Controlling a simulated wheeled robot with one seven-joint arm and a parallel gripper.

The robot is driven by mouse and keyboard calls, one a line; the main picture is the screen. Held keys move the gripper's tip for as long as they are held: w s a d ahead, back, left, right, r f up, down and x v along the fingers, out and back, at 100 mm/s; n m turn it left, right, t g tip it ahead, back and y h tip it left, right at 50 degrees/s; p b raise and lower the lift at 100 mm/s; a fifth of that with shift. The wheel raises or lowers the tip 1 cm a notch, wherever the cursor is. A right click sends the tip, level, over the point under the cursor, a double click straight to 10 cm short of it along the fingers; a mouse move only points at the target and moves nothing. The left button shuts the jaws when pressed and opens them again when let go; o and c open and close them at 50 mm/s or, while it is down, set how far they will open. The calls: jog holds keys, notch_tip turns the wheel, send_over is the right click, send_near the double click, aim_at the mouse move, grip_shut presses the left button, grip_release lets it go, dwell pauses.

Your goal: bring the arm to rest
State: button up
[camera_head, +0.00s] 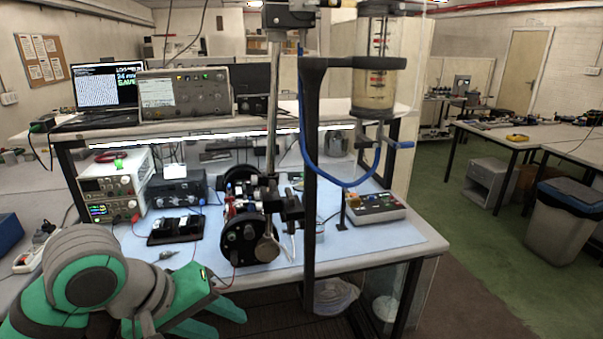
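My arm, grey and green, reaches in from the lower left corner. My gripper (226,325) is at the bottom of the picture, in front of the bench's front edge. Its two green fingers point right and stand apart, with nothing seen between them. A blue tube (345,184) loops below the cylinder. My gripper touches none of these as far as I can see.
The blue-topped bench (395,236) carries a black wheeled apparatus (250,235), a power supply (117,183) and a control box (374,207). A laptop (107,86) and an oscilloscope (184,93) stand on the shelf. Open green floor (450,225) and a bin (563,222) are at right.

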jog(key=w+d+r+t+h, duration=0.1)
jog(key=w+d+t+h, duration=0.65)
jog(key=w+d, duration=0.55)
notch_tip(320, 180, down, 12)
jog(key=s+d+n+t+y, duration=0.2)
jog(key=d+n+t+y, duration=0.1)
jog(key=n+t+y, duration=0.35)
jog(key=s+f+m+g+y, duration=0.15)
jog(key=s+f+y, duration=0.45)
jog(key=s+f, duration=1.1)
jog(key=s+a+f+m+g, duration=0.1)
jog(key=s+m, duration=0.8)
jog(key=s, duration=1.1)
jog(key=shift+s+a+f+m+h, duration=0.3)
jog(key=shift+a+f, duration=0.15)
jog(key=shift+a, duration=0.05)
jog(key=shift+g, duration=0.25)
